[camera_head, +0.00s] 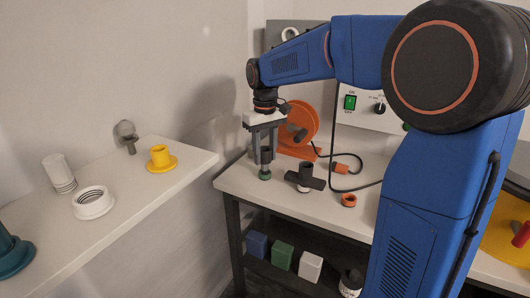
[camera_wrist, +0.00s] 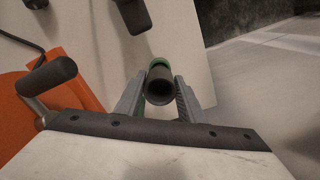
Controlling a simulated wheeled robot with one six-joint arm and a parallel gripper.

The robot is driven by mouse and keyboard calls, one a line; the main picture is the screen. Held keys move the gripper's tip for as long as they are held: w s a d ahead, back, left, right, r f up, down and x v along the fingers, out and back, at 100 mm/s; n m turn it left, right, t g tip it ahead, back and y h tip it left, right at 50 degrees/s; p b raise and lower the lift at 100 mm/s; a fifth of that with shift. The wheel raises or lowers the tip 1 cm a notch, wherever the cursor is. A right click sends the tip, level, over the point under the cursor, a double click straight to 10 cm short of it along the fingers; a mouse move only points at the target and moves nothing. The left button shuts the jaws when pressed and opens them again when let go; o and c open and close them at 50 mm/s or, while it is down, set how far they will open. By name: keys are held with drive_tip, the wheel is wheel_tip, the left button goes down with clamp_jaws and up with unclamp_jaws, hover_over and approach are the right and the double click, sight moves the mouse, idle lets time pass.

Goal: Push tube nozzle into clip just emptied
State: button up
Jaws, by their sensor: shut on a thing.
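My gripper (camera_head: 266,156) points down over the left end of the white bench. It is shut on a dark tube-like piece (camera_head: 266,155) with a green lower end. In the wrist view, the dark round opening of this piece (camera_wrist: 160,88) shows between the two fingers, with green around it. The piece is upright; I cannot tell whether its green end touches the bench. I cannot make out for certain which thing is the clip. A dark T-shaped piece with a pale base (camera_head: 305,177) stands just right of my gripper.
An orange ring (camera_head: 349,200) lies on the bench (camera_head: 325,208). The left shelf (camera_head: 125,195) carries a yellow flanged piece (camera_head: 160,160), a white ring (camera_head: 93,203) and a white cup. Coloured blocks sit below the bench.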

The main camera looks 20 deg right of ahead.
drive_tip(key=shift+f, duration=0.25)
drive_tip(key=o, duration=1.2)
drive_tip(key=shift+r, duration=0.1)
wheel_tip(320, 180, up, 17)
drive_tip(key=shift+r, duration=0.1)
drive_tip(key=s+d+f+m+t, duration=0.1)
drive_tip(key=s+d+f, duration=0.1)
drive_tip(key=s+f, duration=0.5)
drive_tip(key=s+d+f+m+t, duration=0.1)
drive_tip(key=s+d+f+t, duration=0.1)
drive_tip(key=s+f, duration=0.6)
drive_tip(key=s+d+f+m+t, duration=0.1)
drive_tip(key=s+d+f, duration=0.2)
drive_tip(key=s, duration=1.4)
wheel_tip(320, 180, down, 4)
drive_tip(key=shift+f+t, duration=0.25)
drive_tip(key=shift+t, duration=0.15)
